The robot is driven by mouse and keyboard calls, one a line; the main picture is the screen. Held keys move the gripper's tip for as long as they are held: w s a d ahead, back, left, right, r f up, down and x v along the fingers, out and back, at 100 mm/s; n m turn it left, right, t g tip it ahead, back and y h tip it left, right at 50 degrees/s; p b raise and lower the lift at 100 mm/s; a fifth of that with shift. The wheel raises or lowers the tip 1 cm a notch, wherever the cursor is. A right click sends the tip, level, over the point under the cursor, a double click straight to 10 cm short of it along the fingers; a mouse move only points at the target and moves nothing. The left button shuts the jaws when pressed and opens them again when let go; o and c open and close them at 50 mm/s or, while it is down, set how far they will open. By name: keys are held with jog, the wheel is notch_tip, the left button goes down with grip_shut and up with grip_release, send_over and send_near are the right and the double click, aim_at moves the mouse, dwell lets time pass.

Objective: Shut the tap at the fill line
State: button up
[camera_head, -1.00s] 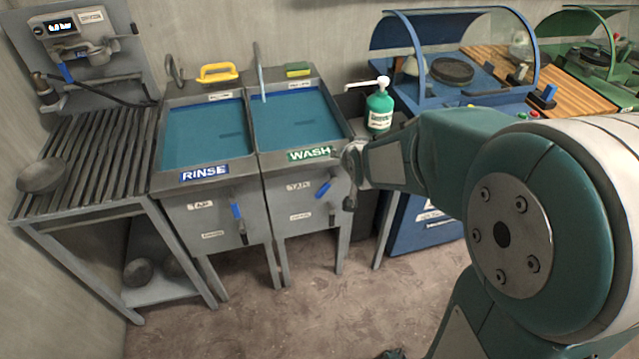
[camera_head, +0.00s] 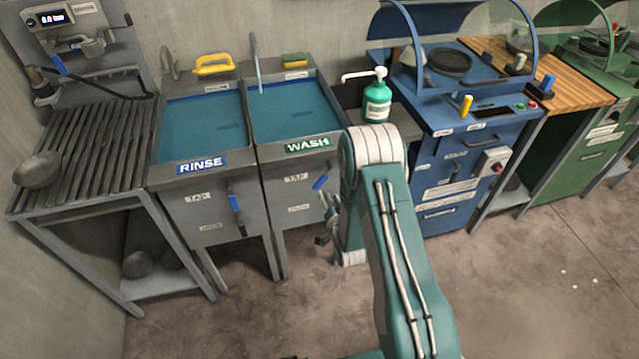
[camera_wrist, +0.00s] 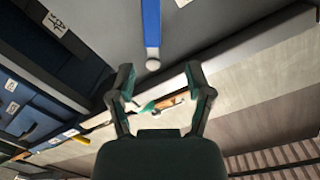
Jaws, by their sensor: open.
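The wash sink (camera_head: 309,146) and the rinse sink (camera_head: 203,167) both hold blue water. A small dark mark shows in each basin; I cannot read it as a fill line. The wash tap lever (camera_head: 320,182) is blue and tilted on the sink's front. The rinse tap lever (camera_head: 234,202) is blue and hangs nearly straight down. My gripper (camera_head: 326,230) is low in front of the wash sink, just below its lever. In the wrist view my gripper (camera_wrist: 160,78) is open and empty, with a blue lever (camera_wrist: 151,22) beyond its fingertips, apart from them.
A soap bottle (camera_head: 377,98) stands right of the wash sink. A blue machine (camera_head: 440,165) stands close on the right of my arm. The floor in front is clear.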

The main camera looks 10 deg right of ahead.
aim_at(320, 185)
jog(key=shift+t, duration=0.4)
jog(key=w+f, duration=0.1)
jog(key=w, duration=0.2)
jog(key=w+f, duration=0.1)
jog(key=w, duration=0.2)
jog(key=w+a+f, duration=0.1)
jog(key=w, duration=0.1)
jog(key=shift+w+a, duration=0.1)
jog(key=shift+w, duration=0.3)
grip_shut()
